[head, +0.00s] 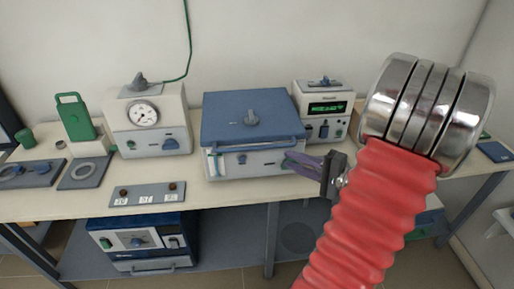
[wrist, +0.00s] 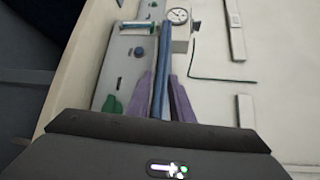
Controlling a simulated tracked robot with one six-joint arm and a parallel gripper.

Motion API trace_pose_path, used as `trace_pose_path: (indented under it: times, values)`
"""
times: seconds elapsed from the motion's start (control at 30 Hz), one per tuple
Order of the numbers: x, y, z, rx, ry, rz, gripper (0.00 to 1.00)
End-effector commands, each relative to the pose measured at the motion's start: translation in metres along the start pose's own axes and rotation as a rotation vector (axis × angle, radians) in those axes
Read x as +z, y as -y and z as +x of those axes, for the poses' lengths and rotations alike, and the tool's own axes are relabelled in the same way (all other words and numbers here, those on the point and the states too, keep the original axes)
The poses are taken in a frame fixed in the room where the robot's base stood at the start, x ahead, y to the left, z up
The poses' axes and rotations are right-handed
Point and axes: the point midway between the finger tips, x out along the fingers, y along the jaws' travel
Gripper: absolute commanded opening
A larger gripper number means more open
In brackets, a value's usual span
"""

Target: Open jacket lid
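The jacket lid (head: 245,112) is a blue flat cover with a grey knob on top. It lies shut on a white box unit (head: 250,166) in the middle of the bench. A blue bar (head: 262,147) runs along its front edge. My gripper (head: 291,163) has purple fingers and is at the right front corner of the unit, just below the bar's right end. In the wrist view, a long blue strip (wrist: 164,60), seemingly the lid's front bar or edge, runs between the two spread fingers. Whether either finger touches it is unclear.
A white unit with a dial (head: 148,120) stands left of the lid, and one with a green display (head: 325,110) stands right. A small panel (head: 148,194) lies on the bench's front left. A blue furnace (head: 143,242) sits on the shelf below.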

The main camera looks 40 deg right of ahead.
Motion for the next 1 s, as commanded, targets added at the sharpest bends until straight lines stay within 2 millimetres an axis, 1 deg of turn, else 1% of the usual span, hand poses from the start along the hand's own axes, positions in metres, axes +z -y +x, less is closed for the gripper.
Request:
trace_pose_path:
  times: [0.3,0.47,0.67,1.0]
  values:
    - [0.001,0.000,0.001,0.001,0.002,0.000,0.20]
    - [0.001,0.000,0.008,0.002,0.004,0.000,0.20]
    - [0.002,0.000,0.028,0.003,0.007,0.000,0.20]
    - [0.002,0.000,0.071,0.004,0.006,0.000,0.20]
